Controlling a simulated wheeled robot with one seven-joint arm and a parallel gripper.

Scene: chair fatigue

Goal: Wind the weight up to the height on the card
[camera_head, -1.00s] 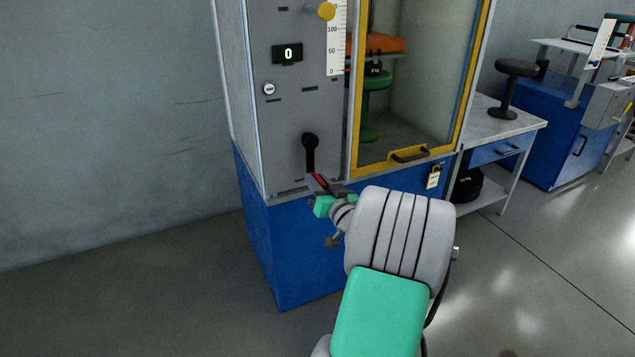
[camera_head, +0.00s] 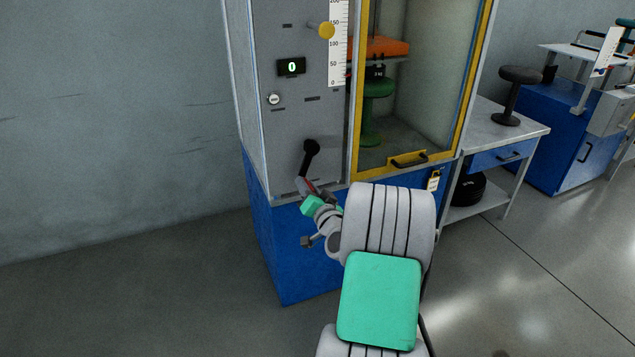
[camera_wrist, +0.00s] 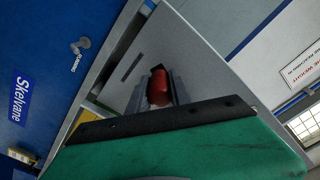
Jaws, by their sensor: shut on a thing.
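My gripper (camera_head: 307,189) is shut on the red handle of the crank (camera_head: 311,150), low on the grey panel of the test cabinet. The crank's black arm points down and slightly left. In the wrist view the red handle (camera_wrist: 158,88) stands between my dark fingers. Behind the yellow-framed window, an orange block (camera_head: 381,47) with a dark labelled piece (camera_head: 377,71) under it hangs above a green stool (camera_head: 377,91). A white scale (camera_head: 336,55) runs beside the window, with 0 at its bottom. I cannot make out a height card for certain.
A bench (camera_head: 511,133) with a black stool stands right. Floor to the left is clear.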

